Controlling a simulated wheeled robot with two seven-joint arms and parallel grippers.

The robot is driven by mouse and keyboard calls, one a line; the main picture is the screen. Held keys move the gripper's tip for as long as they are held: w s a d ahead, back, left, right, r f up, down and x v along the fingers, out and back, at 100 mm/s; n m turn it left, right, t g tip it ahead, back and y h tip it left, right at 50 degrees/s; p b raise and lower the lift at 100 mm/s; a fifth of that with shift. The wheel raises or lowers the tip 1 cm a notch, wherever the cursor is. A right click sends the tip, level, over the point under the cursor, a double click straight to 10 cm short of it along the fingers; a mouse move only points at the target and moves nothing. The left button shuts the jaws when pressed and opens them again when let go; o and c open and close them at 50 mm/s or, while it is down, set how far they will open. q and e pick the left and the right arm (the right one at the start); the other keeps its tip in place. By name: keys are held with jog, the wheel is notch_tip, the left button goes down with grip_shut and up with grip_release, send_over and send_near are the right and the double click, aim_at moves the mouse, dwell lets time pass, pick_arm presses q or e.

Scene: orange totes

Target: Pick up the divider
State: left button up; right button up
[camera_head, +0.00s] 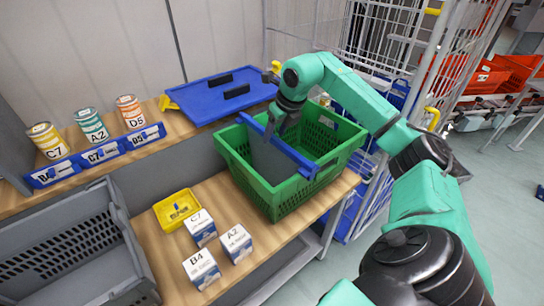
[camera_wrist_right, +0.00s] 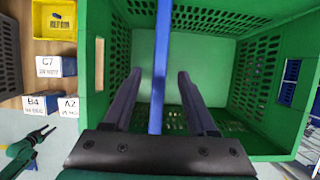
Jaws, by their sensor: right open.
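The divider (camera_head: 290,151) is a thin panel with a blue top edge. It stands across the middle of the green crate (camera_head: 235,165), and its blue top edge shows as an upright strip (camera_wrist_right: 160,60) in the right wrist view. My right gripper (camera_head: 277,126) is over the crate, open, with its fingers down near the divider's top. In the right wrist view its fingers (camera_wrist_right: 155,92) lie on either side of the blue strip, with visible gaps. My left gripper (camera_wrist_right: 42,135) shows small at the lower left of that view; its jaws are too small to read.
A yellow bin (camera_head: 176,210) and white labelled boxes (camera_head: 201,268) stand left of the crate. A grey tote (camera_head: 75,255) is at the lower left. A wire cage (camera_head: 385,45) stands at right.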

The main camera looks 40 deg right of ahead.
aim_at(273, 136)
jog(key=p+x, duration=0.1)
jog(key=x, duration=0.2)
jog(key=shift+w, duration=0.15)
jog(key=shift+f, duration=0.3)
pick_arm(q)
jog(key=shift+w+d+r, duration=0.3)
jog(key=shift+w+d, duration=0.15)
jog(key=shift+w, duration=0.05)
jog(key=shift+w+d+r, duration=0.3)
jog(key=shift+w+d, duration=0.15)
jog(key=shift+w, duration=0.05)
jog(key=shift+a, duration=0.2)
pick_arm(e)
jog(key=shift+f, duration=0.2)
grip_shut()
